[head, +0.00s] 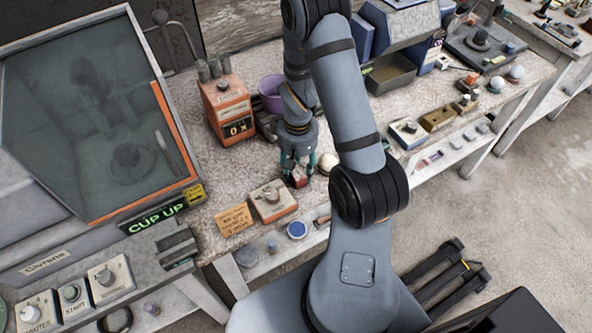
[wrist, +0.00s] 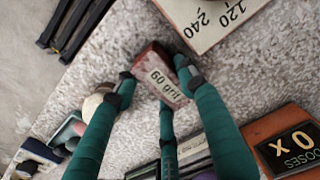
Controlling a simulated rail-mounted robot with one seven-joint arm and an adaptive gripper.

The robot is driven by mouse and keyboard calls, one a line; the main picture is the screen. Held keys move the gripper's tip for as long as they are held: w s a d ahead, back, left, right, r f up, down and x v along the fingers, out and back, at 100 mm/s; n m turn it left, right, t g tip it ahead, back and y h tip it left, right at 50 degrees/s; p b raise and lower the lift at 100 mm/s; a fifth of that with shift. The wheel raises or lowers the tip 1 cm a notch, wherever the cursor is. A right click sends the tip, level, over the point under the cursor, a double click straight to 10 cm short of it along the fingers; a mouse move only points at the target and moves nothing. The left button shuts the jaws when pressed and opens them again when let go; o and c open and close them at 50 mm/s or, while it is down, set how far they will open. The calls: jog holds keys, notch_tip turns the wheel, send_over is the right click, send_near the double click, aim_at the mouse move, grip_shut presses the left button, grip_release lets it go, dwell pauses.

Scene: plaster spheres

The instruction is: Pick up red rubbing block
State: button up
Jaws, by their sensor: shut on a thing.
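The red rubbing block (wrist: 153,60) has a pale label reading "60 grit" in the wrist view. It sits between the dark-tipped teal fingers of my gripper (wrist: 160,82), which is shut on it. In the head view my gripper (head: 298,168) points down over the speckled bench, with the red block (head: 299,180) low between its fingers and partly hidden by them. I cannot tell whether the block touches the bench or is just above it.
A white box with a knob (head: 272,203) stands close in front; its "240" and "120" marks show in the wrist view (wrist: 215,22). A pale sphere (head: 327,163) is right beside my gripper. An orange counter box (head: 232,110) and purple bowl (head: 271,93) stand behind.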

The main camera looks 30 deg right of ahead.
aim_at(297, 167)
jog(key=shift+r, duration=0.1)
jog(key=shift+w+r, duration=0.1)
jog(key=shift+r, duration=0.45)
notch_tip(297, 167, up, 2)
jog(key=shift+r+b, duration=0.1)
jog(key=shift+b, duration=0.2)
jog(key=s+d+r+b, duration=0.1)
jog(key=s+d+r, duration=0.6)
jog(key=s, duration=0.2)
jog(key=shift+d+r, duration=0.25)
jog(key=shift+d, duration=0.05)
jog(key=o, duration=0.9)
jog(key=shift+c, duration=0.2)
jog(key=c, duration=0.7)
